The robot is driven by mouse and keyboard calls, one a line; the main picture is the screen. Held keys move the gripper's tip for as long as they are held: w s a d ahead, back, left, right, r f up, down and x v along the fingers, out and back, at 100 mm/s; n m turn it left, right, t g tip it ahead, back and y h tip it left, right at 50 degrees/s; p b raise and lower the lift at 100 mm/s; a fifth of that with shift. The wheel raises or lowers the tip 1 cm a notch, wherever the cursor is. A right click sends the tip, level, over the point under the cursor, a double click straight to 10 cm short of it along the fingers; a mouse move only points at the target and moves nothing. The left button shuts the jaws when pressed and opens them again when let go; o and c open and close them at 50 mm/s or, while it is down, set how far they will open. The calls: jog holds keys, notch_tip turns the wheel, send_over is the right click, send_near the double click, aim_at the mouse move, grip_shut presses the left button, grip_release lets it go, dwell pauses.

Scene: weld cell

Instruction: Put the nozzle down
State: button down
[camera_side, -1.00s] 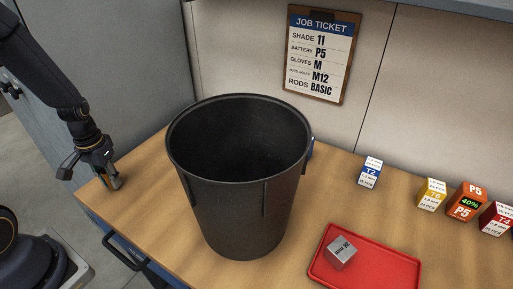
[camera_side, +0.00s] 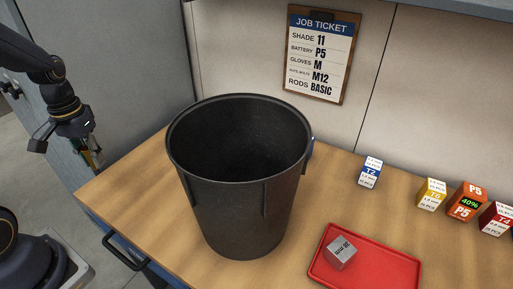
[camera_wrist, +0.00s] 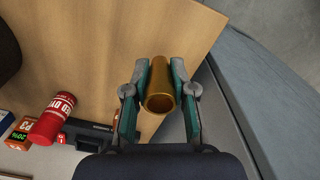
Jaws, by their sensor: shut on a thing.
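The nozzle (camera_wrist: 159,92) is a brass-coloured hollow cylinder, seen in the wrist view between the two fingers of my gripper (camera_wrist: 160,88). My gripper is shut on it, with one teal-padded finger on each side. In the side view my gripper (camera_side: 92,157) is at the left, by the table's left edge and left of the black bin. The nozzle is hard to make out there, a small brass patch at the fingertips. In the wrist view the wooden table lies behind it, with the table's edge to its right.
A large black bin (camera_side: 240,190) stands on the wooden table (camera_side: 135,190). A red tray (camera_side: 385,272) holds a grey metal block (camera_side: 341,253). Several small boxes stand at the right, including a blue-and-white one (camera_side: 370,173). A red cylinder (camera_wrist: 52,118) shows in the wrist view.

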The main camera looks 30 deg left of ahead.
jog(key=s+d+r+m, duration=0.2)
jog(key=d+r+m, duration=0.1)
jog(key=d, duration=0.7)
send_over(166, 178)
jog(key=f, duration=0.5)
jog(key=s+f, duration=0.1)
jog(key=f, duration=0.2)
jog(key=shift+f, duration=0.35)
jog(key=shift+w+f, duration=0.2)
jog(key=shift+f, duration=0.05)
jog(key=shift+w+f, duration=0.2)
jog(key=shift+f, duration=1.55)
jog(key=shift+f, duration=0.15)
jog(key=c, duration=1)
grip_release()
jog(key=shift+o, duration=0.2)
